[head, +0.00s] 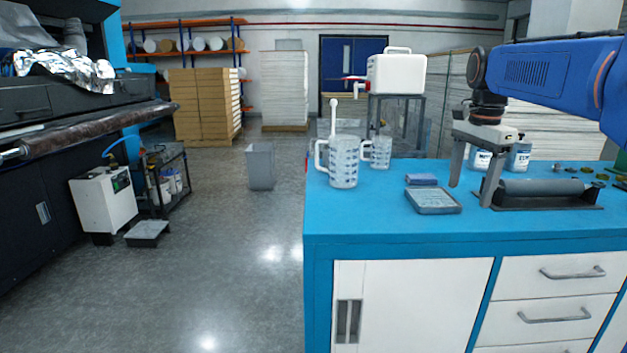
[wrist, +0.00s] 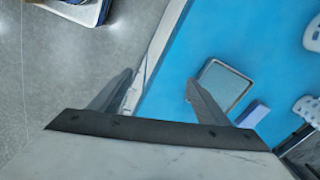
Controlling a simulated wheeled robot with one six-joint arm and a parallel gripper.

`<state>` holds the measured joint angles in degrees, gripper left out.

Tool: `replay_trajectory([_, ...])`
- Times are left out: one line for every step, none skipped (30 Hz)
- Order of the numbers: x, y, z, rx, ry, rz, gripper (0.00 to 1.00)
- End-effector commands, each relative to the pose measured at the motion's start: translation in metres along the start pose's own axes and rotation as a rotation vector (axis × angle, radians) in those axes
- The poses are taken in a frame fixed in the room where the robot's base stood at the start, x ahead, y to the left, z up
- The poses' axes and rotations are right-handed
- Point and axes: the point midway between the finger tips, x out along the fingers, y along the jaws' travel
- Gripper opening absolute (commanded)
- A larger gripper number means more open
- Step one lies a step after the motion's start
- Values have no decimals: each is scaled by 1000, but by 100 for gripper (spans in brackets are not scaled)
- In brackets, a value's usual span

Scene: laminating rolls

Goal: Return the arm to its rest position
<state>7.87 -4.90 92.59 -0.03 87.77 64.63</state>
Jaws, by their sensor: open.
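My gripper (head: 471,186) hangs from my blue arm over the right part of the blue bench top (head: 380,215). Its two fingers point down, are spread apart and have nothing between them. In the wrist view my gripper (wrist: 160,88) is also open and empty, with the bench edge and floor showing beyond the fingers. In the head view the fingers overlap the left end of a grey roller on a dark stand (head: 545,190); I cannot tell how high they are above the bench.
A grey tray (head: 433,201) and a blue block (head: 421,179) lie left of my gripper. Two measuring jugs, (head: 343,165) and (head: 380,152), stand farther left. White bottles (head: 519,156) stand behind. The floor left of the bench is largely clear, with a grey bin (head: 260,167).

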Motion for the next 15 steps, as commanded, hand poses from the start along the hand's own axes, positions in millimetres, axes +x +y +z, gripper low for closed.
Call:
replay_trajectory([2,11,8,-41,5,-11,70])
replay_trajectory([4,17,13,-72,9,-18,70])
replay_trajectory([8,27,20,-116,14,-28,70])
replay_trajectory([11,33,25,-150,19,-37,70])
replay_trajectory([14,40,30,-185,23,-45,70])
replay_trajectory([19,50,37,-232,30,-56,70])
replay_trajectory([23,57,42,-266,35,-62,70])
replay_trajectory([27,64,47,-301,41,-71,70])
replay_trajectory([32,73,53,-347,49,-80,70])
replay_trajectory([37,80,58,-381,54,-87,70])
replay_trajectory([41,88,62,-416,60,-94,70])
replay_trajectory([48,97,69,-461,69,-103,70])
replay_trajectory([52,104,73,-495,76,-110,70])
replay_trajectory([57,112,78,-530,83,-117,70])
replay_trajectory([64,121,84,-574,93,-126,70])
